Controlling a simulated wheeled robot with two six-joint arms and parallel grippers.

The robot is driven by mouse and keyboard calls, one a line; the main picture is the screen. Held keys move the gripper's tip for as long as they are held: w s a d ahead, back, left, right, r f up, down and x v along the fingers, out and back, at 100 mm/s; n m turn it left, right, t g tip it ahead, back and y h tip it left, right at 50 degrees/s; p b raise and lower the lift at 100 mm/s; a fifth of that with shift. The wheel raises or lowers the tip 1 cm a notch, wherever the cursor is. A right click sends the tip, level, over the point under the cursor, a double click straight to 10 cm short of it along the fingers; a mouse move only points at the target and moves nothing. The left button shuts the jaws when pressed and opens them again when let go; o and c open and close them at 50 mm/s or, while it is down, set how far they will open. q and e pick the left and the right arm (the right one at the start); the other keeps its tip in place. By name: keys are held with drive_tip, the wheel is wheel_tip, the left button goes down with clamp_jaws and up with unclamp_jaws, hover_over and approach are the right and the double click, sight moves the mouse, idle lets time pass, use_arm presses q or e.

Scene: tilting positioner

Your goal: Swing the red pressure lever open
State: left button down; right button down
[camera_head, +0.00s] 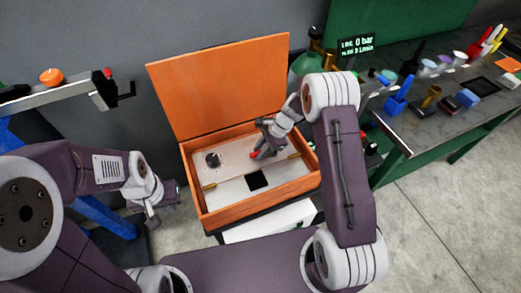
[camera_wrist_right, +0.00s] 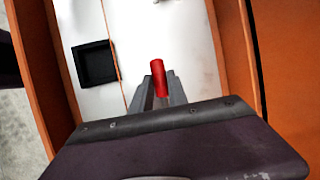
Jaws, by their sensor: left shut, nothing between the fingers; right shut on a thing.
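The red pressure lever (camera_wrist_right: 159,78) stands between the fingertips of my right gripper (camera_wrist_right: 160,95) in the right wrist view. My right gripper is shut on it. In the head view, the lever's red end (camera_head: 254,155) shows at the fingertips of my right gripper (camera_head: 259,152), over the pale panel inside the orange box (camera_head: 203,207). The rest of the lever is hidden by the gripper. My left gripper (camera_head: 160,213) is shut and empty, outside the box at its lower left.
The box's orange lid (camera_head: 222,85) stands open at the back. A dark knob (camera_head: 212,160) and a black square recess (camera_head: 257,180) are on the panel.

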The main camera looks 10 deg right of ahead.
drive_tip(key=shift+w+r, duration=0.1)
drive_tip(key=shift+w, duration=0.05)
drive_tip(key=w+m+t, duration=0.1)
drive_tip(key=m, duration=0.1)
drive_tip(key=w+m, duration=0.1)
drive_tip(key=m, duration=0.1)
drive_tip(key=shift+a+t+h+p, duration=0.1)
drive_tip(key=shift+t+h+p, duration=0.25)
drive_tip(key=shift+t+h, duration=0.05)
drive_tip(key=w+m, duration=0.1)
drive_tip(key=m, duration=0.1)
drive_tip(key=m+t+h+p, duration=0.1)
drive_tip(key=shift+w+d+r+m, duration=0.15)
drive_tip(key=shift+w+d+m, duration=0.05)
drive_tip(key=shift+w+m, duration=0.2)
drive_tip(key=m+p, duration=0.1)
drive_tip(key=w+d+m+h+p, duration=0.1)
drive_tip(key=m, duration=0.1)
drive_tip(key=shift+w+t+p, duration=0.25)
drive_tip(key=shift+t+p, duration=0.05)
drive_tip(key=shift+p, duration=0.05)
drive_tip(key=shift+w+d+m+h+p, duration=0.35)
drive_tip(key=shift+m+p, duration=0.3)
drive_tip(key=shift+m, duration=0.15)
drive_tip(key=shift+w+d+m+h+p, duration=0.25)
drive_tip(key=shift+m+h+p, duration=0.1)
drive_tip(key=shift+m+p, duration=0.4)
drive_tip(key=c, duration=1.3)
unclamp_jaws()
drive_tip(key=shift+s, duration=0.1)
